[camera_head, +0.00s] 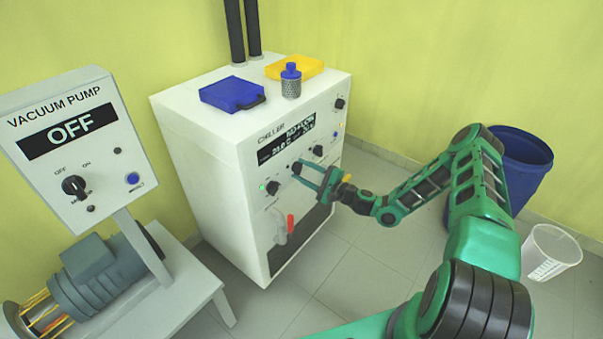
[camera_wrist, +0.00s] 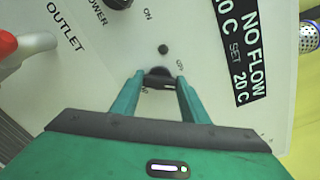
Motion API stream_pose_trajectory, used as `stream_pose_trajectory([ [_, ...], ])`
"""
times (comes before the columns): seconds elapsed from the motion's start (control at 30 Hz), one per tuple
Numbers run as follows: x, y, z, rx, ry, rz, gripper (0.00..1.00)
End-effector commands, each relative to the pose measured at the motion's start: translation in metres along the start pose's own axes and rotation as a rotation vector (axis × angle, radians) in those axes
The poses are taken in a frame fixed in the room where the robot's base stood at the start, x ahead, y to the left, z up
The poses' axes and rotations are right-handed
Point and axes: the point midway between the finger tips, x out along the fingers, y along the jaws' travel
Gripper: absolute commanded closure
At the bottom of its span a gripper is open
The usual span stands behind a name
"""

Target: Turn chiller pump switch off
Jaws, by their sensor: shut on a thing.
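The chiller (camera_head: 205,130) is a white box in the middle of the head view, with its control panel facing right. Its dark display reads "NO FLOW" in the wrist view (camera_wrist: 247,55), with "SET 20 C" beside it. My gripper (camera_head: 298,168) reaches the panel from the right, just below the display. In the wrist view its green fingers are shut on a small black knob (camera_wrist: 158,77), with partly hidden lettering around it. The power knob (camera_head: 272,187) is to the left, with a lit green lamp nearby. The fingers partly hide the held knob's pointer and label.
A red-handled outlet valve (camera_head: 290,222) projects below the panel. A blue case (camera_head: 230,93), a yellow case (camera_head: 300,66) and a blue-capped bottle (camera_head: 291,85) are on top. The vacuum pump panel (camera_head: 75,140) reads "OFF" at left. A blue bin (camera_head: 525,165) stands at right.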

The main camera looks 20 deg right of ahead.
Motion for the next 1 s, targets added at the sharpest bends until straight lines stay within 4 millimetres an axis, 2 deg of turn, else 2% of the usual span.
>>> stream_pose_trajectory([
  [0.5, -0.0009, 0.0064, 0.001, -0.43, -0.004, 0.008, 0.82],
  [1.0, -0.0013, 0.0086, 0.0005, -0.592, -0.005, 0.012, 0.82],
])
